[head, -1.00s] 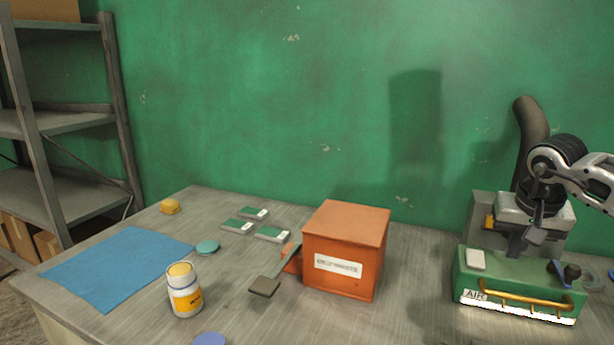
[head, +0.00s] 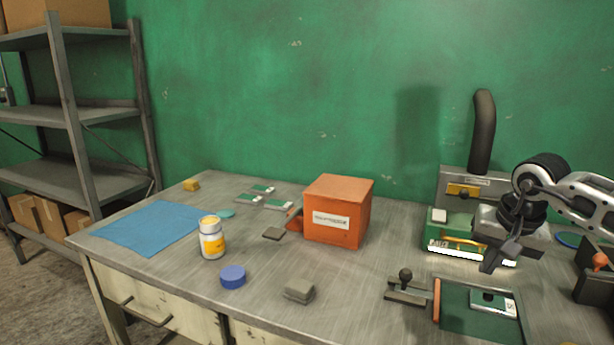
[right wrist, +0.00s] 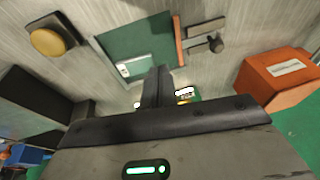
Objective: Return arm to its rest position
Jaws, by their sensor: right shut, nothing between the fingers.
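My right gripper (head: 502,256) comes in from the right in the head view, in front of the green machine (head: 437,232). Its fingers are closed together with nothing between them. In the right wrist view the shut fingers (right wrist: 158,88) point out over the bench, with the green tray (right wrist: 135,48) beyond them. The gripper appears to be above the bench; it hides part of the green machine. My left gripper is not in view.
An orange box (head: 338,212) stands mid-bench, with a white-and-yellow jar (head: 212,240), blue lid (head: 232,277) and blue mat (head: 150,226) to its left. A green tray (head: 456,310) and black-knobbed block (head: 406,289) lie at front right. Bare bench (head: 345,275) lies before the box.

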